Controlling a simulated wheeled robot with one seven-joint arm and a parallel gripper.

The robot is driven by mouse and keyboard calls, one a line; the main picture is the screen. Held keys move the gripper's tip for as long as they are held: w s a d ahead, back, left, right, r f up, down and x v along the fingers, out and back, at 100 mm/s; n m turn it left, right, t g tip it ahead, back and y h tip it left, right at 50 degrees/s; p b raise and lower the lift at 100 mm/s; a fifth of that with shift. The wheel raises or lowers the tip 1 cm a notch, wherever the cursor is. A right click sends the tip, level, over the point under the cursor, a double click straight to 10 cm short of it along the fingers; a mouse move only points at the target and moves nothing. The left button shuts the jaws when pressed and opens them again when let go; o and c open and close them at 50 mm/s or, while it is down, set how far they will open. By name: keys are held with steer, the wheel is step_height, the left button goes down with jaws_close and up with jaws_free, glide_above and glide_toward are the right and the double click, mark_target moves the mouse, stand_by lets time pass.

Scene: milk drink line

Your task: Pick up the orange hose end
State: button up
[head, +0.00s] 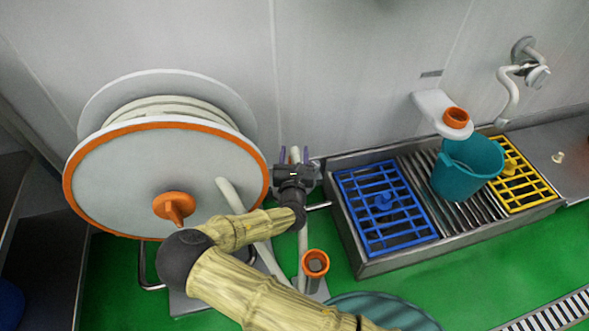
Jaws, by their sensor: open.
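My gripper (295,156) is open beside the right rim of the hose reel, with its purple fingers pointing to the back wall. A pale upright piece shows between the fingers; I cannot tell whether they touch it. An orange ring-shaped piece (315,262) with a grey inside sits low in front of my gripper, apart from it. I cannot tell whether it is the hose end or a holder. A pale hose (232,196) runs down from the reel and passes behind my arm, so its end is hidden.
The hose reel (140,180) has an orange rim and knob. A metal trough (365,268) holds blue (385,203) and yellow (520,190) grates and a teal bucket (468,167). A white wall bracket (430,103) has an orange ring (456,117).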

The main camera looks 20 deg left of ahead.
steer(key=shift+c, duration=0.2)
jaws_close()
step_height(320, 180, up, 18)
steer(key=p, duration=0.8)
steer(key=shift+p, duration=0.3)
steer(key=shift+d, duration=0.1)
